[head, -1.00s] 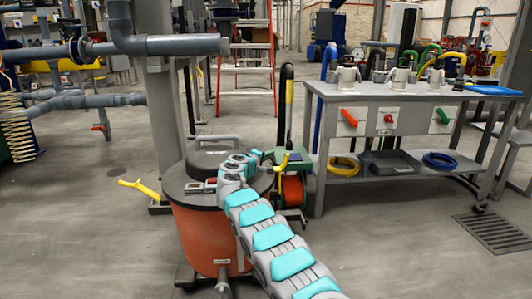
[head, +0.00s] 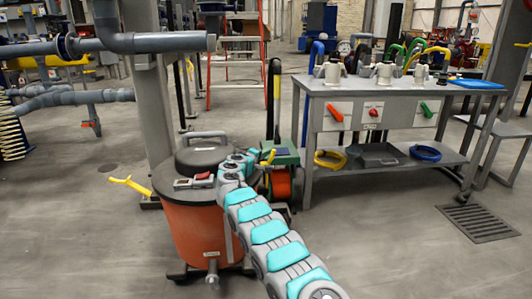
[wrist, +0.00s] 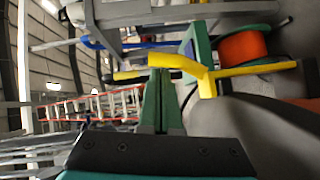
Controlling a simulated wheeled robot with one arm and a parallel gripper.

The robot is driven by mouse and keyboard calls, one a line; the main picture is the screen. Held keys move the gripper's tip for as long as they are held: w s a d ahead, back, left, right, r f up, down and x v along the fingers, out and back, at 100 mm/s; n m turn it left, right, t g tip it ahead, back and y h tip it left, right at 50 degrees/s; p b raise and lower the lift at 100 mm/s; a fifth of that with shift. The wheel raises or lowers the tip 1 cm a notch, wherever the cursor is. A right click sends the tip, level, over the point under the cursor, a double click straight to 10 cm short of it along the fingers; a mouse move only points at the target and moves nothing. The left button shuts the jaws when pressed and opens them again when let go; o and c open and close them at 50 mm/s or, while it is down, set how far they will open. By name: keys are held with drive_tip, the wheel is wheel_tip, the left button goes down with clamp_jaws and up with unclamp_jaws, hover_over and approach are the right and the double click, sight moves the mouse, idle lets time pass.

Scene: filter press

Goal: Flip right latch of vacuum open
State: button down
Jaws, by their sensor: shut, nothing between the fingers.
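The vacuum is an orange drum (head: 190,232) with a dark grey lid (head: 205,157), standing on the floor left of centre in the head view. Its yellow right latch (head: 268,157) shows just beyond my arm's end. Its yellow left latch (head: 133,187) sticks out on the other side. In the wrist view the right latch (wrist: 205,72) is a bent yellow bar running across the tips of my gripper (wrist: 161,82). The green fingers are shut together with nothing between them. I cannot tell whether they touch the latch. In the head view my arm hides the fingers.
A green reel cart with an orange reel (head: 281,184) stands close behind the right latch. A grey workbench (head: 400,94) with valves is at the right. A grey column (head: 148,90) rises behind the vacuum. Floor in front left is clear.

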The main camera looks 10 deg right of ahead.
drive_tip(key=shift+d, duration=0.15)
drive_tip(key=shift+d+f+m+y+b, duration=0.1)
drive_tip(key=shift+d+m+y+b, duration=0.3)
drive_tip(key=shift+d, duration=0.65)
drive_tip(key=d+f+m+g+y+p, duration=0.2)
drive_tip(key=d+f+m+y, duration=0.2)
drive_tip(key=d, duration=0.5)
drive_tip(key=shift+d+f+m, duration=0.25)
drive_tip(key=shift+d+m, duration=0.05)
drive_tip(key=shift+d, duration=0.1)
drive_tip(key=shift+a, duration=0.1)
drive_tip(key=shift+a+b, duration=0.65)
drive_tip(key=shift+a, duration=0.1)
drive_tip(key=shift+w+r, duration=0.1)
